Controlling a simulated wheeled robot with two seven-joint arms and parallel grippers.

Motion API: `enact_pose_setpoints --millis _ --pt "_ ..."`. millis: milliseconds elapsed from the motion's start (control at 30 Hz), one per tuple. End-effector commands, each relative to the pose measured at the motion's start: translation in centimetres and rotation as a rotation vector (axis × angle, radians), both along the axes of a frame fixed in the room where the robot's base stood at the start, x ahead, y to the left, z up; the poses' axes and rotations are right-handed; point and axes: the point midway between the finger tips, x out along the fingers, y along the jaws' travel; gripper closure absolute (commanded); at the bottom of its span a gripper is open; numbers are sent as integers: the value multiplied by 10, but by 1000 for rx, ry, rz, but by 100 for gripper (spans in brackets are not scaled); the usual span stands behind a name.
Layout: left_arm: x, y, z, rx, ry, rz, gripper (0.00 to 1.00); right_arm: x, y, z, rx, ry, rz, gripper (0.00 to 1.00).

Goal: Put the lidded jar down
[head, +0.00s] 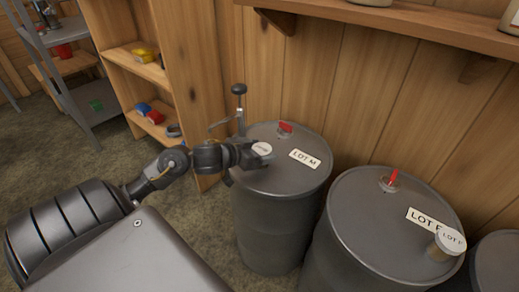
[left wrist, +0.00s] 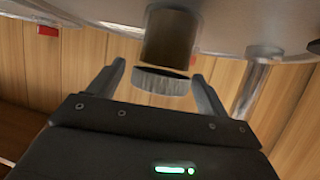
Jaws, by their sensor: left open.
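A small jar with a pale round lid (head: 262,148) stands upright on top of the grey drum labelled LOT M (head: 285,183). In the left wrist view, which looks upside down, its brown body (left wrist: 170,38) meets the drum top (left wrist: 225,28), and its ridged lid (left wrist: 162,82) faces my palm. My left gripper (head: 262,156) is open at the jar. In the left wrist view its fingers (left wrist: 159,76) stand on either side of the lid, with gaps showing. My right gripper is not in view.
A second drum, labelled LOT F (head: 345,215), stands to the right with another lidded jar (head: 448,243) on it. A black-knobbed metal post (head: 239,100) rises near the LOT M drum's left edge. A red fitting (head: 285,127) is on its top. A wooden shelf unit (head: 180,60) stands behind.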

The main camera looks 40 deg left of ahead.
Motion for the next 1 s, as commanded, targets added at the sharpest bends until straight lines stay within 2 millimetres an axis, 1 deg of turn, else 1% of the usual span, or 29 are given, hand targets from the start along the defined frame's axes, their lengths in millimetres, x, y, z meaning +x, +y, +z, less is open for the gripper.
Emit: enact_pose_setpoints --millis 100,167,233,300,500,700,833,1000 --pt "0 0 4 2 -1 0 22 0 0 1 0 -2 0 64" --pt "-5 1 4 2 2 1 22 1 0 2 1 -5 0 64" --pt "-13 3 8 2 2 1 22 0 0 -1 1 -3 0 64" --pt "-24 4 13 2 3 -1 22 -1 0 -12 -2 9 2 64" --pt "-59 10 28 3 5 -2 22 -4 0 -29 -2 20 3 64" --pt "-88 15 40 0 3 0 22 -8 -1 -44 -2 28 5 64" --pt "-100 18 45 0 2 1 22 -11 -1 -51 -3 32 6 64" --pt "-108 19 48 0 0 0 22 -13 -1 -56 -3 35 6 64"
